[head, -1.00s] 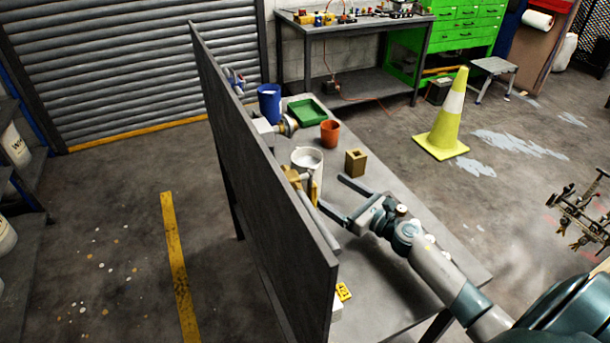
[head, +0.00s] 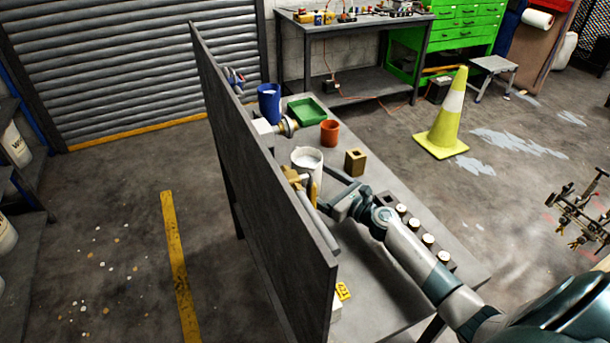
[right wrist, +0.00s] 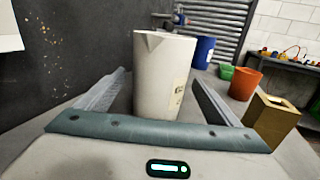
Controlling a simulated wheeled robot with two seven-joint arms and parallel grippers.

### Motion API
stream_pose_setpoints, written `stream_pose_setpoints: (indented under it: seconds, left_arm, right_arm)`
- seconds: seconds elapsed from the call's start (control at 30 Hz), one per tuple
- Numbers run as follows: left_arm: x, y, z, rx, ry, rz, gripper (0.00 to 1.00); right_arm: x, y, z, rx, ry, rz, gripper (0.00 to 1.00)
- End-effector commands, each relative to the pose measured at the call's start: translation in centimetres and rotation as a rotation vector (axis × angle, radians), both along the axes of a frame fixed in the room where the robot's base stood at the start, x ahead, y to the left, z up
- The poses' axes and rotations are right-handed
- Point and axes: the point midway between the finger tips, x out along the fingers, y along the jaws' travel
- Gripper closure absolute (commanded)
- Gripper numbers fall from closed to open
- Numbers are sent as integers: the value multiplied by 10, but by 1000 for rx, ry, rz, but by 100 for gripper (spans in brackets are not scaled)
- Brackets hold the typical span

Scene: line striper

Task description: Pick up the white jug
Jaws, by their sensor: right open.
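The white jug (head: 306,158) stands upright on the grey table beside the dark upright panel. In the right wrist view the jug (right wrist: 160,85) is straight ahead, with its spout at the top and a label on its right side. My right gripper (head: 320,186) is open at the jug's near side. In the wrist view its two fingers show on the left and right of the jug, with gaps on both sides. How deep the jug sits between them is hard to tell. My left gripper is not in view.
The dark panel (head: 262,175) rises close on the left. A tan square block (head: 355,162), orange cup (head: 330,132), green tray (head: 307,111) and blue container (head: 269,103) stand near the jug. A row of white-topped items (head: 428,240) lies right of my arm.

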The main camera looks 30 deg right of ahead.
Motion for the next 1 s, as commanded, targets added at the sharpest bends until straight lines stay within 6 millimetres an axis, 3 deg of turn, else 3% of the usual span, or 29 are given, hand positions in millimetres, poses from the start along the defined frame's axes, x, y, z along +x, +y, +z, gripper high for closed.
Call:
stream_pose_setpoints:
  seconds: [0.43,0.97,1.0]
  left_arm:
    - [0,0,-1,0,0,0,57]
    - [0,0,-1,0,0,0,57]
    - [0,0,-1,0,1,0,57]
  right_arm:
    - [43,14,1,0,-1,0,14]
    - [45,15,0,0,0,1,14]
    - [45,15,0,0,0,1,19]
